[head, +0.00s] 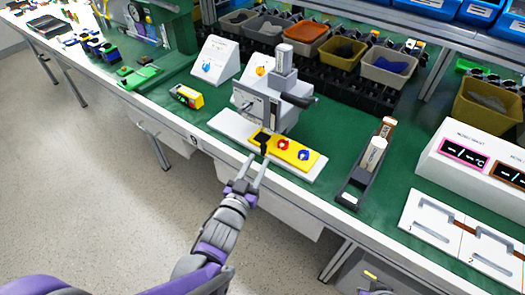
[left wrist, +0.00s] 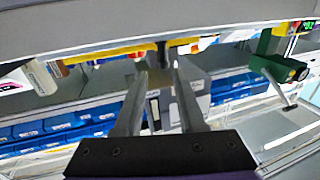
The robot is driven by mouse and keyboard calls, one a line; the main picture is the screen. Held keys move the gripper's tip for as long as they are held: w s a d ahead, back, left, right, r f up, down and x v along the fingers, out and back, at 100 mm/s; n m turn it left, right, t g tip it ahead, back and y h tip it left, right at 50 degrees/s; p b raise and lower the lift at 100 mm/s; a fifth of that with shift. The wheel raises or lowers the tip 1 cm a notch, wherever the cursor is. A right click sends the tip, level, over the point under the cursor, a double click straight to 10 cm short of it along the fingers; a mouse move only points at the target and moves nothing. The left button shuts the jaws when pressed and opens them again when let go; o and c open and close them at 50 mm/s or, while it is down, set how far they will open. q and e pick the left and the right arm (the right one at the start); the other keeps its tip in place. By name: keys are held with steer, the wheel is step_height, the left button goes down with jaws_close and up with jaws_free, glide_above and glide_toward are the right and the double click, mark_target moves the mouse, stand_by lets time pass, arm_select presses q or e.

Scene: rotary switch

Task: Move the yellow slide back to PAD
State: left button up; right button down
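The yellow slide (head: 293,152) lies on a white base plate (head: 230,124) in front of a grey press-like machine (head: 262,100). It carries a red round part (head: 283,145), a blue round part (head: 304,155) and a black area at its left end. A black handle (head: 264,148) sticks out at its front left. My left gripper (head: 257,162) is open at the table's front edge, just below the handle. In the left wrist view, the handle (left wrist: 162,53) shows beyond and roughly between the open fingers (left wrist: 160,78); contact cannot be told. No PAD lettering is readable. My right gripper is not in view.
A black rack with white-labelled items (head: 368,165) stands to the right. A yellow box (head: 187,96) and a white sign stand (head: 215,60) are on the left. Bins (head: 305,38) line the back. Green tabletop is clear right of the slide.

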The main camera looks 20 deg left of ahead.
arm_select(q)
steer(key=s, duration=0.4)
steer(key=shift+s+a, duration=0.2)
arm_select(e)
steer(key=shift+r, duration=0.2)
